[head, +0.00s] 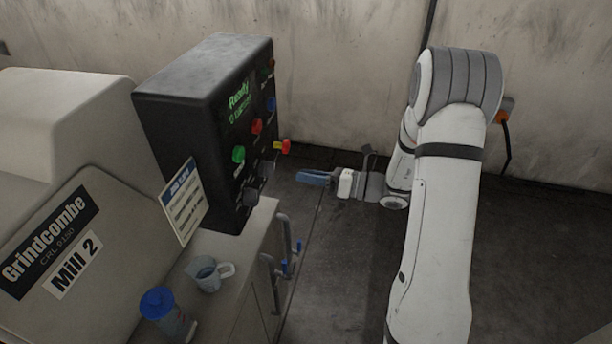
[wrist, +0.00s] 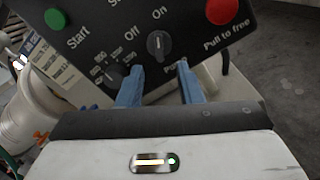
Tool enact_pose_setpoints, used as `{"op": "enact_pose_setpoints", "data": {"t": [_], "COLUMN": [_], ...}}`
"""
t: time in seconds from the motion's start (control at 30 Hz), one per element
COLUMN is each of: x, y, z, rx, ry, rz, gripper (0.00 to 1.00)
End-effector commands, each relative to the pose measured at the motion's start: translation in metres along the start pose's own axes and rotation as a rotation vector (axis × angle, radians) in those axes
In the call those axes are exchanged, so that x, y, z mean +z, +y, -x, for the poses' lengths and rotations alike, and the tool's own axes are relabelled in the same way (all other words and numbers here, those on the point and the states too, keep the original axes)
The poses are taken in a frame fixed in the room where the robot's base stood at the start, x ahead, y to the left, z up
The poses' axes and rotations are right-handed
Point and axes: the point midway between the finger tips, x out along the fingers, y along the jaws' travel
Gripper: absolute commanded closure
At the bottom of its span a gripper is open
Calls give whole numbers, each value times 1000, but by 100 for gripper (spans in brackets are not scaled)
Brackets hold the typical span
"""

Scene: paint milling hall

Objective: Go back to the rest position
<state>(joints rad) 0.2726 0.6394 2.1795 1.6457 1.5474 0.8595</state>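My gripper (head: 312,177) shows in the head view to the right of a black control box, with its blue fingers pointing left toward it. In the wrist view the two blue fingers (wrist: 158,82) stand apart with nothing held between them. Beyond the fingertips is the control panel (wrist: 190,45), with a black Off/On knob (wrist: 158,43) just above the gap. In the head view my gripper looks apart from the control box (head: 200,90). The rest position itself is not marked in either view.
The panel carries a green Start button (wrist: 55,18), a red button (wrist: 221,10) and a selector knob (wrist: 116,76). A measuring jug (head: 205,273) and a blue-lidded container (head: 165,312) stand on the cabinet. Floor (head: 335,260) right of the cabinet is clear.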

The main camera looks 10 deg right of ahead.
Motion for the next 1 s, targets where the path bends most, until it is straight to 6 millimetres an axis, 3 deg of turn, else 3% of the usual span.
{"op": "enact_pose_setpoints", "data": {"t": [0.23, 0.33, 0.5, 0.67, 0.8, 1.0], "x": [0, 1, -2, -16, -30, -42], "y": [1, 12, 65, 123, 161, 196], "z": [0, -3, -9, 1, 22, 63], "rx": [2, 20, 122, 257, 380, 565], "ry": [4, 42, 238, 489, 703, 1002], "rz": [4, 46, 267, 578, 863, 1282], "gripper": [67, 67, 67, 67, 67, 67]}}
